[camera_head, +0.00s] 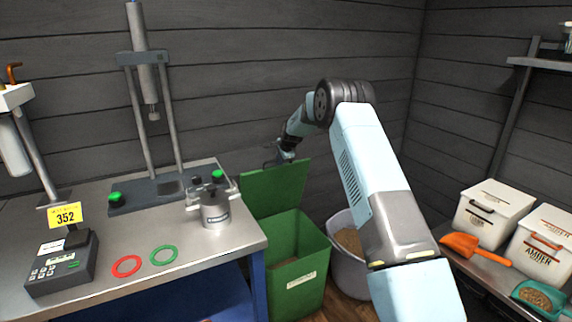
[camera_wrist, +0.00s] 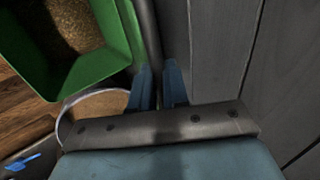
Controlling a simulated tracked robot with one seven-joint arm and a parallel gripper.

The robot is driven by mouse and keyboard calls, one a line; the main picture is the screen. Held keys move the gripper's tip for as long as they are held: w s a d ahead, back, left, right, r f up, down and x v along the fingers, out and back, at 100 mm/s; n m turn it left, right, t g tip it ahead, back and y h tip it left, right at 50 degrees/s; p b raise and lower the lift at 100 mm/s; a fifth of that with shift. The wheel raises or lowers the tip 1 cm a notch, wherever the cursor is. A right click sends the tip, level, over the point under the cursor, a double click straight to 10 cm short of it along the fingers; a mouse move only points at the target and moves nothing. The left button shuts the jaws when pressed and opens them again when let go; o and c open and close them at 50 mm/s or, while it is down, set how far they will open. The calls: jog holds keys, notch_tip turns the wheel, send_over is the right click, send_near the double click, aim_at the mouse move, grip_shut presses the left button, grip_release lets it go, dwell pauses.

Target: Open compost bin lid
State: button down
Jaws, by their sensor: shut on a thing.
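The green compost bin (camera_head: 312,262) stands on the floor right of the workbench. Its green lid (camera_head: 275,188) is raised and stands steeply up at the back, near the wall. The bin's mouth is uncovered, and the wrist view shows brown matter inside the green bin (camera_wrist: 118,48). My gripper (camera_head: 284,158) is at the lid's upper edge. In the wrist view its two blue fingers (camera_wrist: 158,84) are on either side of a dark edge, seen end-on, which appears to be the lid's. The exact contact is hard to see.
A pale round tub (camera_head: 342,250) with brown contents stands right of the bin. The workbench (camera_head: 205,252) on the left holds a metal pot (camera_head: 214,210). White boxes (camera_head: 492,210) and scoops stand on the right shelf. The plank wall is close behind my gripper.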

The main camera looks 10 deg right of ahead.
jog(key=shift+s+a+f, duration=0.25)
jog(key=shift+a+f, duration=0.5)
jog(key=shift+a, duration=0.05)
jog(key=shift+d, duration=0.1)
jog(key=c, duration=1.3)
grip_release()
jog(key=shift+w, duration=0.1)
jog(key=shift+c, duration=0.2)
jog(key=shift+o, duration=0.6)
jog(key=shift+d, duration=0.2)
jog(key=shift+d+r, duration=0.1)
jog(key=shift+d, duration=0.2)
jog(key=v, duration=1.3)
jog(key=shift+a+r, duration=0.15)
jog(key=shift+r, duration=0.35)
